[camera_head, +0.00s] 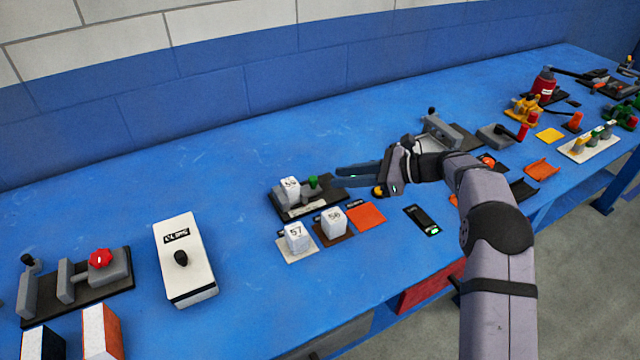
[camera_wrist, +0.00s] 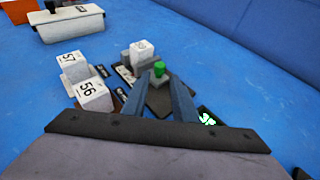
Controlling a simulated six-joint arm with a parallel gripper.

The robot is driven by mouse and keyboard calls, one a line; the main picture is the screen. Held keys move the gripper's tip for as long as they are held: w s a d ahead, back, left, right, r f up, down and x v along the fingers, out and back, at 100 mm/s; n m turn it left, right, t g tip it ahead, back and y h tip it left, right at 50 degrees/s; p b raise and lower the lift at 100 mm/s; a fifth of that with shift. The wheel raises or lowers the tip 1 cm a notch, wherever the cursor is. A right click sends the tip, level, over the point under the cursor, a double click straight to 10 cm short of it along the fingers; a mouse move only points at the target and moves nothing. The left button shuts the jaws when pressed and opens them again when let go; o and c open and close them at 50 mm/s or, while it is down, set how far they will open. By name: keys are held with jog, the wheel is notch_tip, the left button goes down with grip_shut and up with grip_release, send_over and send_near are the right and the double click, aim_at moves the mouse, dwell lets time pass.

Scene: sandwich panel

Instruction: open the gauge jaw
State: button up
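The gauge (camera_head: 300,208) is a dark base with grey jaw parts and a green knob (camera_head: 313,183), with a white numbered block (camera_head: 290,187) at the jaw; whether the jaw grips the block I cannot tell. In the wrist view the green knob (camera_wrist: 159,69) shows ahead, between my two finger lines. My gripper (camera_head: 338,176) is open and empty, just right of the knob, with its fingers pointing left. The fingertips look apart from the knob. The white block also shows in the wrist view (camera_wrist: 141,52), beyond the knob.
White blocks 57 (camera_head: 296,238) and 56 (camera_head: 333,222) stand on pads in front of the gauge, beside an orange pad (camera_head: 366,216). A black display (camera_head: 422,220) lies to their right. A white box (camera_head: 184,260) stands left; the table between it and the gauge is clear.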

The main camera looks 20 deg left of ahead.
aim_at(320, 189)
jog(key=shift+p+x, duration=0.55)
jog(key=shift+x, duration=3.1)
jog(key=shift+c, duration=0.4)
grip_shut()
